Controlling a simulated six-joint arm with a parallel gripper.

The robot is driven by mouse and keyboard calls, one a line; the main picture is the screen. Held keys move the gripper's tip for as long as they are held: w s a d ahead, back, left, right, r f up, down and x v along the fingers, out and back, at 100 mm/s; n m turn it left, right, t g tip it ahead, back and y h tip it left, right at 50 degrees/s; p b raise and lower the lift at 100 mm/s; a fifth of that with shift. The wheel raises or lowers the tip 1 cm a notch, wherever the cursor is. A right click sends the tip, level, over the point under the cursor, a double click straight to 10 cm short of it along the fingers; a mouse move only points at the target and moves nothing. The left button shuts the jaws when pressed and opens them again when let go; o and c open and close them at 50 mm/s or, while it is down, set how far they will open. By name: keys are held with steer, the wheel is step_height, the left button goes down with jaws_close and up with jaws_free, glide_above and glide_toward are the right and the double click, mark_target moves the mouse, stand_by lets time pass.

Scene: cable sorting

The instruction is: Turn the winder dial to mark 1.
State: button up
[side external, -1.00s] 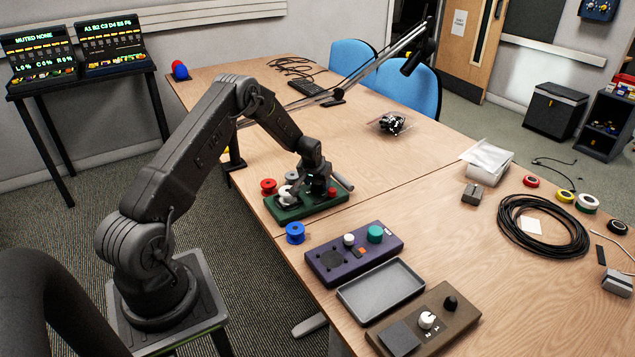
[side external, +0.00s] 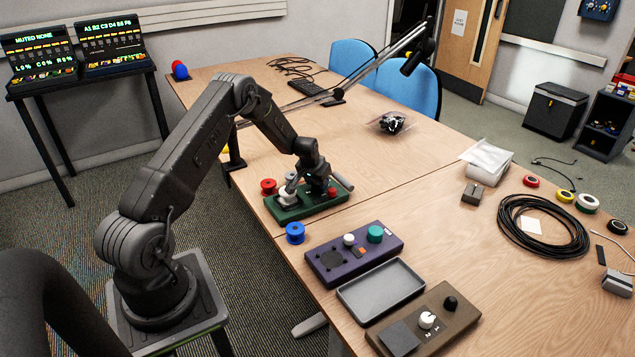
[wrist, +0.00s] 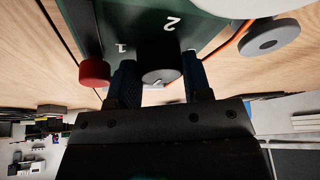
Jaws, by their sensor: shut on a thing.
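The winder is a green box (side external: 283,212) on the table's near left edge. My gripper (wrist: 160,78) is low over it. In the wrist view, the black dial (wrist: 159,54) sits between my two dark blue fingers, which are shut on its sides. A small white line shows on the dial's near end. The printed marks 1 (wrist: 122,47) and 2 (wrist: 172,22) show on the green panel beyond the dial. I cannot tell exactly which mark the line faces. In the side view my gripper hides the dial.
A red knob (wrist: 95,72) stands close beside one finger. A pale round part (wrist: 268,38) and an orange cable lie on the other side. Blue (side external: 295,232) and red (side external: 268,187) spools, a purple box (side external: 335,263) and a grey tray (side external: 381,292) are nearby.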

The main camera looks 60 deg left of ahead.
steer(key=m+h, duration=0.1)
steer(key=m, duration=0.3)
steer(key=shift+s+a+t+h, duration=0.1)
steer(key=shift+a+t+h, duration=0.1)
steer(key=shift+t+h, duration=0.2)
steer(key=m, duration=0.2)
steer(key=m+h, duration=0.1)
steer(key=m, duration=0.1)
steer(key=shift+a+m+h, duration=0.1)
steer(key=shift+m+h, duration=0.2)
steer(key=shift+m, duration=0.1)
steer(key=m+h, duration=0.1)
steer(key=m, duration=0.2)
steer(key=shift+a+m+g, duration=0.1)
steer(key=shift+m+g, duration=0.2)
steer(key=shift+m+g+h, duration=0.5)
steer(key=shift+m+h, duration=0.3)
steer(key=shift+m, duration=1.1)
steer(key=o, duration=0.6)
steer(key=shift+o, duration=0.2)
